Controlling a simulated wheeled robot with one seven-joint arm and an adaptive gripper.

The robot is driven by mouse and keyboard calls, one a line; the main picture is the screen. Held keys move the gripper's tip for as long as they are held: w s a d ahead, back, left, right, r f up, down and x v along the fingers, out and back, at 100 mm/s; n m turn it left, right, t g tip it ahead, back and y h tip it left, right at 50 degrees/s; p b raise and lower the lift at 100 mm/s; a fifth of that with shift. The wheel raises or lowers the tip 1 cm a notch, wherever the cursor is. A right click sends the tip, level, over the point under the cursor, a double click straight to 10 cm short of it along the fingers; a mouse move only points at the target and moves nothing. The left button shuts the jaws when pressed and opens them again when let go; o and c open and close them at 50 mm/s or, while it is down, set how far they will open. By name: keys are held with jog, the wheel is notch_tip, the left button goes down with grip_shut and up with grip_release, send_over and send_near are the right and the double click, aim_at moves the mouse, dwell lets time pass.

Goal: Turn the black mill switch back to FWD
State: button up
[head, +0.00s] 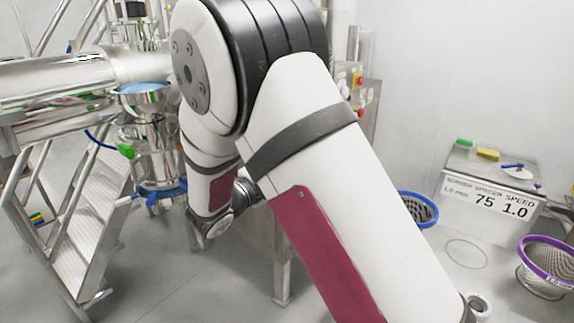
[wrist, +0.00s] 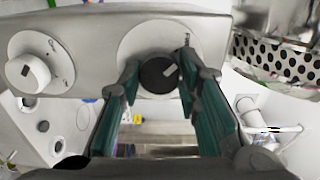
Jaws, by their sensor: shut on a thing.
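The black mill switch (wrist: 158,76) is a round knob on a pale round plate on a grey panel, at the upper middle of the wrist view. A small light mark on its face lies right of centre and is tilted. My gripper (wrist: 158,84) has one green-padded finger on each side of the knob and is shut on it. Markings at the plate's upper right are too small to read, so I cannot tell which position the knob points to. In the head view my arm hides the switch and the gripper's fingertips.
A white knob (wrist: 29,73) sits on the same panel at left. A perforated metal cylinder (wrist: 270,52) stands close at right. In the head view, metal stairs (head: 85,215) are at left, and a blue basket (head: 418,208) and a purple-rimmed basket (head: 545,268) at right.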

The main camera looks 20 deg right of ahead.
dwell(0.4)
jog(key=o, duration=1.1)
jog(key=shift+o, duration=0.2)
jog(key=shift+a, duration=0.15)
jog(key=v, duration=1.1)
jog(key=shift+s+a, duration=0.25)
jog(key=shift+a, duration=0.05)
jog(key=shift+d, duration=0.1)
